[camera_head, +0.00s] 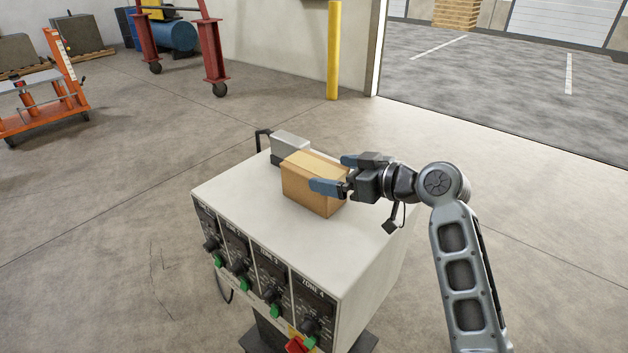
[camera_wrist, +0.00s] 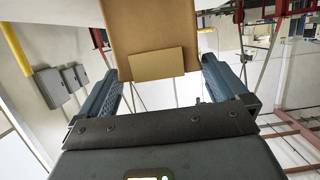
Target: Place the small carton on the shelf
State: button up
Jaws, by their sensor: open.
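The small carton (camera_head: 312,190) is a brown box on the white top of a control cabinet in the head view. In the wrist view the carton (camera_wrist: 150,22) fills the top middle, with a lighter rectangular patch at its near end. My gripper (camera_head: 337,173) reaches in from the right at the carton's right end. Its blue fingers are open, one at the front side and one toward the back. In the wrist view the fingertips of my gripper (camera_wrist: 158,68) lie either side of the carton's near end; contact is unclear. I cannot make out a shelf.
The control cabinet (camera_head: 235,194) has knobs and switches on its front. A grey box with a black handle (camera_head: 290,145) is close behind the carton. A yellow post (camera_head: 334,50), a red frame (camera_head: 213,60) and an orange cart (camera_head: 60,95) stand farther off. Open floor surrounds the cabinet.

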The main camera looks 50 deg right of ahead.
aim_at(325, 170)
jog(key=shift+p+x, duration=0.6)
jog(key=shift+x, duration=1.8)
jog(key=shift+c, duration=0.4)
jog(key=shift+r, duration=0.1)
jog(key=c, duration=1.1)
jog(key=shift+c, duration=0.2)
